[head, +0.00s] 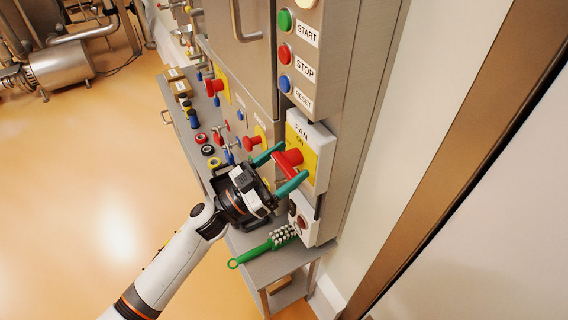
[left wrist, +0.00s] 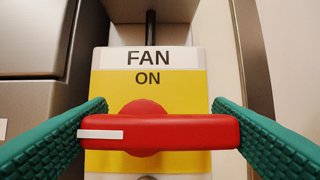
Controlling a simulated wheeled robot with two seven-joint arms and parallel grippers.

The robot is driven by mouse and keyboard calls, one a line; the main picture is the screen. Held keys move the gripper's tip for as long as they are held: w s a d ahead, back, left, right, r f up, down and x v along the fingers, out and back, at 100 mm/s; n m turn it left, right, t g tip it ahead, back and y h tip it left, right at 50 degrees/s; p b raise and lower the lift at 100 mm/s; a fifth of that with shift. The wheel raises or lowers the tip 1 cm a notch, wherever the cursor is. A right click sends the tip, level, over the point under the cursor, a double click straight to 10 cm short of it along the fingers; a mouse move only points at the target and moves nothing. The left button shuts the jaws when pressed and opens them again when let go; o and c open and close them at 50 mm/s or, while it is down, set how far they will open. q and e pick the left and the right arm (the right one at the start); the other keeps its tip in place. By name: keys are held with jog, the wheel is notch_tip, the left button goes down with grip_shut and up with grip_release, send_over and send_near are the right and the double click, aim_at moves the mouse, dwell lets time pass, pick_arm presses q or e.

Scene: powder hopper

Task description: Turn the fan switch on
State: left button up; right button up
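The fan switch is a red bar handle (left wrist: 165,132) on a round red boss, in front of a yellow plate (left wrist: 195,85) marked FAN and ON. In the left wrist view the bar lies level, with its white mark at the left end, pointing away from the word ON. In the head view the switch (head: 289,166) is on the box at the cabinet's side. My left gripper (head: 291,163) has its green fingers spread wide, one at each end of the bar. Both ends appear to meet the fingers. My right gripper is not in view.
START, STOP and RESET buttons (head: 285,52) are above the fan box. A white box with a red button (head: 302,222) is below it. A green-handled brush (head: 262,246) lies on the grey bench. A brown frame (head: 470,150) stands to the right.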

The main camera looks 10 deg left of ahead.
pick_arm(q)
jog(key=shift+c, duration=0.9)
jog(key=shift+f+m+g, duration=0.1)
jog(key=shift+m+g, duration=0.2)
jog(key=shift+m, duration=0.3)
jog(key=m+g+h+b, duration=0.1)
jog(key=m, duration=0.3)
jog(key=shift+f+g, duration=0.15)
jog(key=shift+g, duration=0.25)
jog(key=shift+f+m+g+h, duration=0.15)
jog(key=shift+m+g, duration=0.45)
jog(key=shift+m, duration=0.55)
jog(key=shift+m+g+h, duration=0.15)
jog(key=shift+m+g, duration=0.45)
jog(key=shift+m, duration=0.55)
jog(key=o, duration=1)
jog(key=shift+a, duration=0.1)
